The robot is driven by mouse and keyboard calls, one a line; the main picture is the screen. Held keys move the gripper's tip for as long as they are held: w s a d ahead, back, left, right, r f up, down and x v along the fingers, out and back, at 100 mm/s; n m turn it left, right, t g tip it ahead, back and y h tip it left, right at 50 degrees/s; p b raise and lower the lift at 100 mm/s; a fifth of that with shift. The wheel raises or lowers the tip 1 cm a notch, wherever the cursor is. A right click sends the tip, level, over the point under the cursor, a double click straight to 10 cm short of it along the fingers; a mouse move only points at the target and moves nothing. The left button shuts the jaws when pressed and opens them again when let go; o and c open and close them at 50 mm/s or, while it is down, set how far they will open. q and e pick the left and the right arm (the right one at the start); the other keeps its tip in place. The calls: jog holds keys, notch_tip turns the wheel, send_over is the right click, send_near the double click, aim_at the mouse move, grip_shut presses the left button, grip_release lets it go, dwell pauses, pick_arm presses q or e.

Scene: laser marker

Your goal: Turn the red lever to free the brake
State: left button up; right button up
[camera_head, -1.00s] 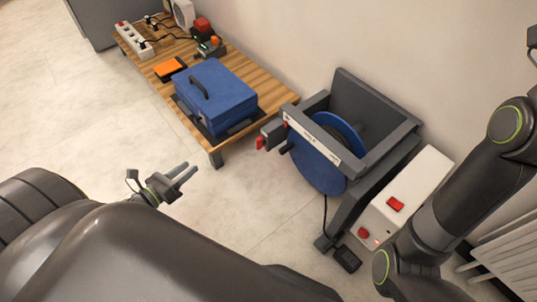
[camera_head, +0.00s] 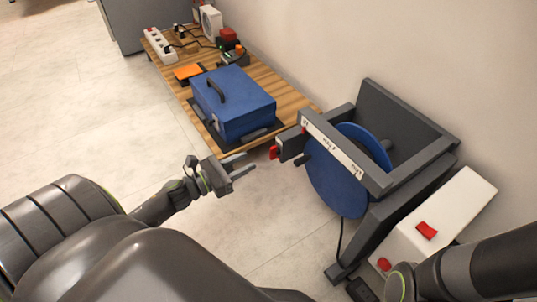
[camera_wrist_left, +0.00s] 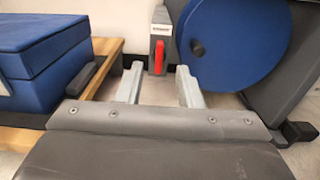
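The red lever (camera_head: 274,153) sits on a small grey block (camera_head: 291,144) at the left side of the frame that holds a blue disc (camera_head: 338,172). In the left wrist view the red lever (camera_wrist_left: 158,57) hangs down on the front of the grey block, straight ahead between my fingers. My left gripper (camera_head: 243,166) is open and empty, a short way left of the lever and apart from it. Its two fingers also show spread in the left wrist view (camera_wrist_left: 158,88). Part of my right arm (camera_head: 470,270) shows at the lower right; its gripper is out of view.
A wooden table (camera_head: 288,93) at the upper middle bears a blue case (camera_head: 245,115), an orange item (camera_head: 188,72) and a power strip (camera_head: 160,45). A white box with red switches (camera_head: 455,205) stands right of the disc frame. Floor is clear on the left.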

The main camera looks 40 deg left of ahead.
aim_at(270, 150)
pick_arm(q)
jog(key=x, duration=0.8)
jog(key=shift+w+d, duration=0.2)
jog(key=shift+w, duration=0.15)
grip_shut()
